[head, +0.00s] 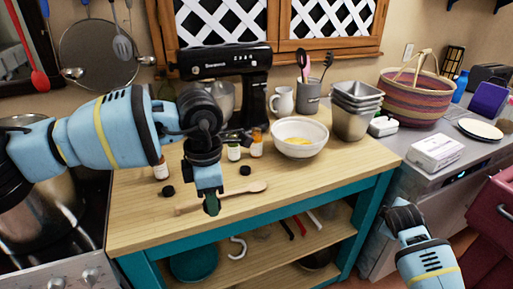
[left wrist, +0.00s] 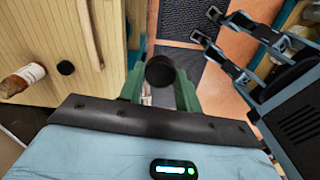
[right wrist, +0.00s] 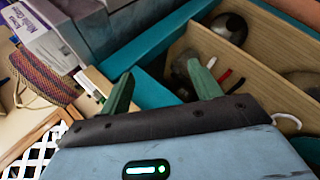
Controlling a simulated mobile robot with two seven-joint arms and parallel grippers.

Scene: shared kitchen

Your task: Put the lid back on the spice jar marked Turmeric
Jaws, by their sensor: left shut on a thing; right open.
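My left gripper (head: 211,205) is over the front edge of the wooden worktop. In the left wrist view its green fingers (left wrist: 159,92) are shut on a round black lid (left wrist: 160,70). Small spice jars with white labels stand on the worktop: one at the left (head: 161,169), one in the middle (head: 233,151) and one with an orange upper part (head: 257,144). Their labels are too small to read, so I cannot tell which is Turmeric. Two black lids lie loose, one at the left (head: 168,191) and one near the middle (head: 245,170). My right gripper (right wrist: 163,88) is open and empty.
A wooden spoon (head: 230,196) lies near the worktop's front edge. A white bowl (head: 300,138) stands right of the jars, and a black stand mixer (head: 235,75) stands behind them. A cooking pot (head: 40,205) is at the left. The worktop's front right is clear.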

